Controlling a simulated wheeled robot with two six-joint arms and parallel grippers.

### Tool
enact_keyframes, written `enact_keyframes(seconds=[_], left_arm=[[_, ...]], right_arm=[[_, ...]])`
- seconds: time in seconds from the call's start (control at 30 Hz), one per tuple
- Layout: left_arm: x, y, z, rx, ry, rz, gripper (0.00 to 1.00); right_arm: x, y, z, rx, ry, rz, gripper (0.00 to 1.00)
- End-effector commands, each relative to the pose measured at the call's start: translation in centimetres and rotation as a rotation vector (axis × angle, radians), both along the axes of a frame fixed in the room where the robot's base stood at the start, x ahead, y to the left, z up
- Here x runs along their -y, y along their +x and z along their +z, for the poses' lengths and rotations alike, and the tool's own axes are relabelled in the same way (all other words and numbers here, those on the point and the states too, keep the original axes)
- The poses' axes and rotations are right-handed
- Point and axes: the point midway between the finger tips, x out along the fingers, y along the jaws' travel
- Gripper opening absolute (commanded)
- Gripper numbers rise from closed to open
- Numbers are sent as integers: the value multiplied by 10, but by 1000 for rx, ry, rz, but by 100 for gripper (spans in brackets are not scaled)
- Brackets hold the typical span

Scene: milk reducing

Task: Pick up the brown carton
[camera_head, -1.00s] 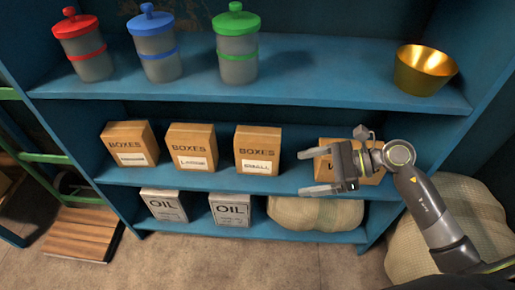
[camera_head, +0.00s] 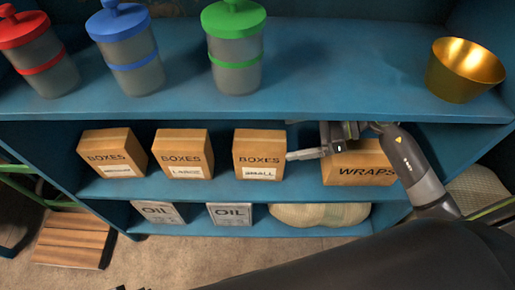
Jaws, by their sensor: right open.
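Several brown cartons stand on the middle blue shelf: one marked BOXES at the left (camera_head: 112,152), one marked BOXES LARGE (camera_head: 182,153), one marked BOXES SMALL (camera_head: 259,152), and a wider one marked WRAPS (camera_head: 358,167) at the right. My right gripper (camera_head: 290,152) is open and points left. A fingertip shows close to the right side of the SMALL carton; I cannot tell whether it touches. The wrist covers the upper left of the WRAPS carton, and the upper shelf hides part of the gripper. My left gripper is not in view.
The upper shelf (camera_head: 330,75) holds red (camera_head: 40,55), blue (camera_head: 125,48) and green (camera_head: 235,45) lidded jars and a gold bowl (camera_head: 463,70). The bottom shelf holds OIL boxes (camera_head: 230,213) and a sack (camera_head: 320,215). A wooden-decked cart (camera_head: 75,238) stands at left.

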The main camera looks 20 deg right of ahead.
Motion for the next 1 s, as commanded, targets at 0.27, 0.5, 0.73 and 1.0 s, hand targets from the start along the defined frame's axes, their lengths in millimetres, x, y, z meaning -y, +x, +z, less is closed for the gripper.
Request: enact_keyframes(seconds=[0.27, 0.5, 0.73, 1.0], left_arm=[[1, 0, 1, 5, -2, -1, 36], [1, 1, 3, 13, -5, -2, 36], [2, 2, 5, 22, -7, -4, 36], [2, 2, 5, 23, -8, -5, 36]], right_arm=[[-19, 6, -7, -1, 2, -1, 87], [-41, 17, -14, 0, 6, 1, 87], [-60, 23, -23, -1, 1, 0, 87], [-62, 24, -24, 0, 0, 0, 87]])
